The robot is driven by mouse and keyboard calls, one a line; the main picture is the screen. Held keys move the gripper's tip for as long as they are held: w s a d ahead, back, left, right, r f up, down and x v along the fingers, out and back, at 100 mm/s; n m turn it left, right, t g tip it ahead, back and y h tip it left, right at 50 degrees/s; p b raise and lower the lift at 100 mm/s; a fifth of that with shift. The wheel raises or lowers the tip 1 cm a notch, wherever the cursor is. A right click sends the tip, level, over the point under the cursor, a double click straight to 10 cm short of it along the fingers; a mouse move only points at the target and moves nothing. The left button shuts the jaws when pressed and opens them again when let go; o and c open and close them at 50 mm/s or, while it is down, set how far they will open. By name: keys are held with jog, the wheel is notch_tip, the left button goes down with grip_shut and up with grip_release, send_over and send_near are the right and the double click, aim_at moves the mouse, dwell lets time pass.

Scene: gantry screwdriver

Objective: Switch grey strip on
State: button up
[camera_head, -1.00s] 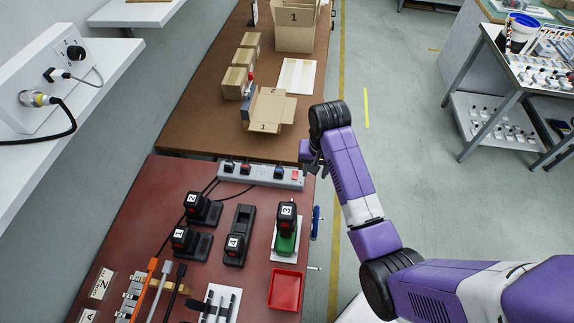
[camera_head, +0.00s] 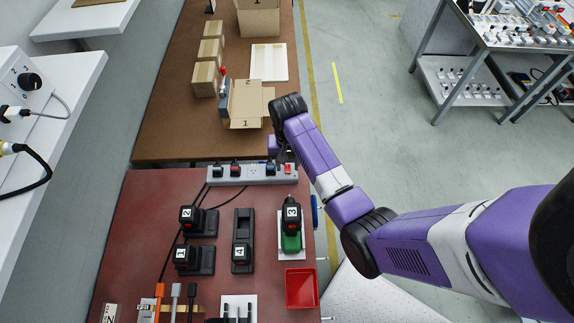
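The grey power strip (camera_head: 226,181) lies along the far edge of the red-brown table, with several dark plugs in its sockets. Its red switch (camera_head: 288,168) is at the right end; whether it is lit or pressed is too small to tell. My gripper (camera_head: 279,160) is at the right end of the strip, close to the red switch, mostly hidden behind my wrist. I cannot tell whether it touches the switch or whether its fingers are open.
Chargers with numbered batteries (camera_head: 198,222) stand on the red-brown table (camera_head: 150,205), with a red tray (camera_head: 300,288) at the front right. Beyond is a brown table (camera_head: 160,135) with an open carton (camera_head: 247,100) near my wrist.

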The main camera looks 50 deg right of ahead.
aim_at(288, 169)
jog(key=shift+f, duration=1.1)
grip_shut()
jog(key=shift+w+d+r+g+y, duration=0.1)
jog(key=shift+w+d+g+y, duration=0.1)
jog(key=shift+g+y, duration=0.15)
jog(key=shift+w+d+g+y, duration=0.1)
jog(key=shift+d+g+y, duration=0.05)
jog(key=shift+g+y, duration=0.5)
grip_release()
